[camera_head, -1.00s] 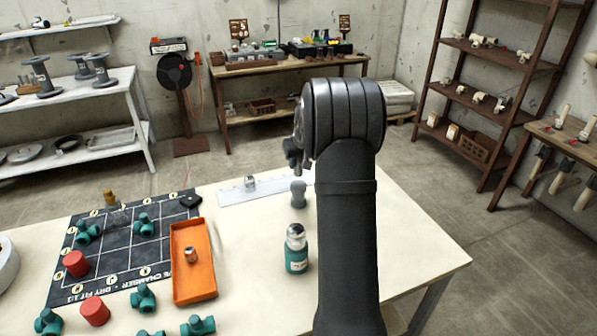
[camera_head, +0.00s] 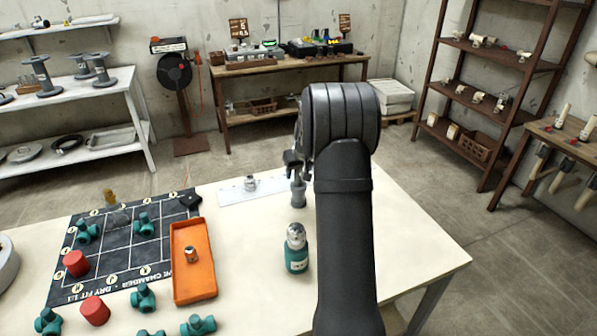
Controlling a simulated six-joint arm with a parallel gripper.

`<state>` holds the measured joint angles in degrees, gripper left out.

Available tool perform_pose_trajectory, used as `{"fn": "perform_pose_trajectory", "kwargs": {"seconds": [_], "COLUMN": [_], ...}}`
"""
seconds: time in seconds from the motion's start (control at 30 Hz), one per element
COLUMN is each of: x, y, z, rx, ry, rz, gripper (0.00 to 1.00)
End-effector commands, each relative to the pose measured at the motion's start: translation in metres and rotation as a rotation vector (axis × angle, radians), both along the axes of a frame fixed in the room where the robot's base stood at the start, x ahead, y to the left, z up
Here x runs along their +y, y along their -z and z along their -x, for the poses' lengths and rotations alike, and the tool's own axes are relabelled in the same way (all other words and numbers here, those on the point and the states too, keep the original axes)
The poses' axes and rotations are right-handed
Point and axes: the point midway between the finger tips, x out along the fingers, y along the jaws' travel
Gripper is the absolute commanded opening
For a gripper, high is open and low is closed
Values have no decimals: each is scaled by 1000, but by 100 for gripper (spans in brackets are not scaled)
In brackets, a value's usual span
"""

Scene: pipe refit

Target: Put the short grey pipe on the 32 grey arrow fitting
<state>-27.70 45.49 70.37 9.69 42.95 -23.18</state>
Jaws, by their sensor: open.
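An upright grey piece (camera_head: 298,197), which looks like the short grey pipe, stands on the table near its back edge. My gripper (camera_head: 297,175) points down at the top of this piece, with its open fingers by the upper end. I cannot tell whether they touch it, as my arm hides part of the gripper. A small grey metallic fitting (camera_head: 250,184) sits on the pale strip (camera_head: 230,194) to the left. I cannot read any number or arrow marking, so I cannot tell which part is the 32 grey arrow fitting.
The table between bottle and tray is clear.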

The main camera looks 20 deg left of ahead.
Motion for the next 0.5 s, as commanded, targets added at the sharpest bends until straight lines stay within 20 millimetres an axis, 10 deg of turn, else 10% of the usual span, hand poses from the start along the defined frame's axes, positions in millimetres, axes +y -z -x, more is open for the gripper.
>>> {"fn": "perform_pose_trajectory", "kwargs": {"seconds": [0.5], "x": [-18], "y": [-63], "z": [17], "rx": [-3], "ry": [1], "rz": [-1], "gripper": [50]}}
